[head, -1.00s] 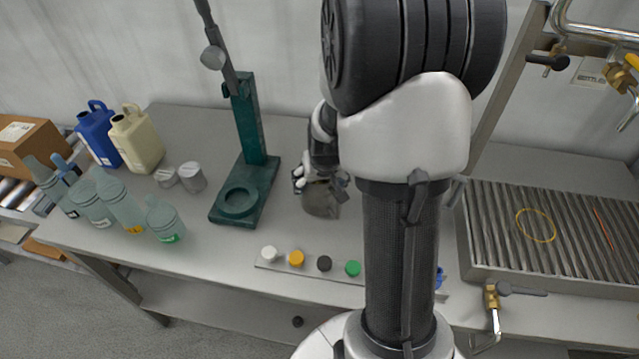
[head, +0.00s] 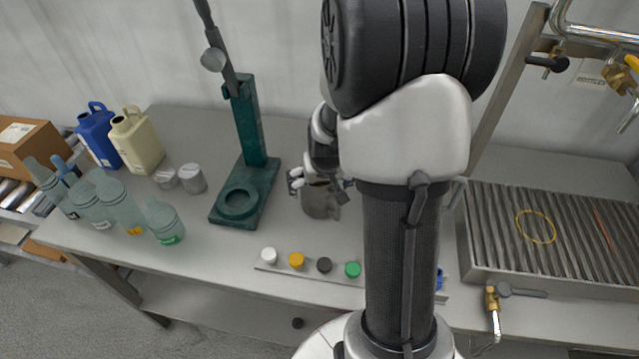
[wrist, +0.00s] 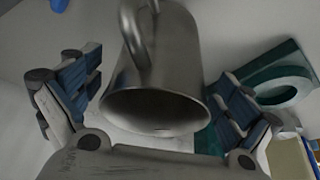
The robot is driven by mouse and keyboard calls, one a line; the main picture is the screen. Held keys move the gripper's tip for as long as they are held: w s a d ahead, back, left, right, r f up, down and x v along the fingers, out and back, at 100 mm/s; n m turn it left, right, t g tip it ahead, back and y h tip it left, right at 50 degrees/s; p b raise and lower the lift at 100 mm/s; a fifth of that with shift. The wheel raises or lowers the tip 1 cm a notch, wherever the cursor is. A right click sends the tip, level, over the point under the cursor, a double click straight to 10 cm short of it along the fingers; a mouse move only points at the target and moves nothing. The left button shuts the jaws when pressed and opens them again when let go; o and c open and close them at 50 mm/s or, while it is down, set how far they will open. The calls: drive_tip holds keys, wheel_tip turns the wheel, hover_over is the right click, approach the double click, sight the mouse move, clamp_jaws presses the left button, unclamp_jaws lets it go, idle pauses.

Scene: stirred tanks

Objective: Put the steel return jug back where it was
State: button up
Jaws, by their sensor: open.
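The steel return jug (head: 319,201) is a grey metal cup with a side handle. It appears to stand upright on the bench, right of the green stand, partly hidden by my gripper and arm in the head view. In the wrist view the jug (wrist: 158,75) shows its open mouth toward my palm and its handle at the upper left. My gripper (head: 318,184) is open around the jug's upper part. In the wrist view a finger of my gripper (wrist: 155,100) lies on each side of it, with a clear gap on the left; contact on the right is unclear.
The green stand (head: 250,150) with a ring base is just left of the jug. A strip of coloured caps (head: 297,260) lies at the front edge. Bottles (head: 120,205), lidded tins (head: 193,178) and jerrycans (head: 136,140) stand left. A ribbed drainer (head: 560,230) is right.

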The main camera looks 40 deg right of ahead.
drive_tip(key=p+v, duration=0.4)
drive_tip(key=v, duration=0.8)
drive_tip(key=s+a+r+n+y, duration=0.1)
drive_tip(key=s+a+r, duration=0.25)
drive_tip(key=a, duration=0.25)
drive_tip(key=s+a+r+n, duration=0.2)
drive_tip(key=a+r, duration=0.3)
drive_tip(key=a, duration=0.1)
drive_tip(key=s+a+r+n+y, duration=0.1)
drive_tip(key=s+a+r+n, duration=0.1)
drive_tip(key=s+a, duration=0.5)
drive_tip(key=s, duration=0.3)
drive_tip(key=shift+s+r+t, duration=0.2)
drive_tip(key=shift+r+t, duration=0.1)
drive_tip(key=shift+r, duration=0.05)
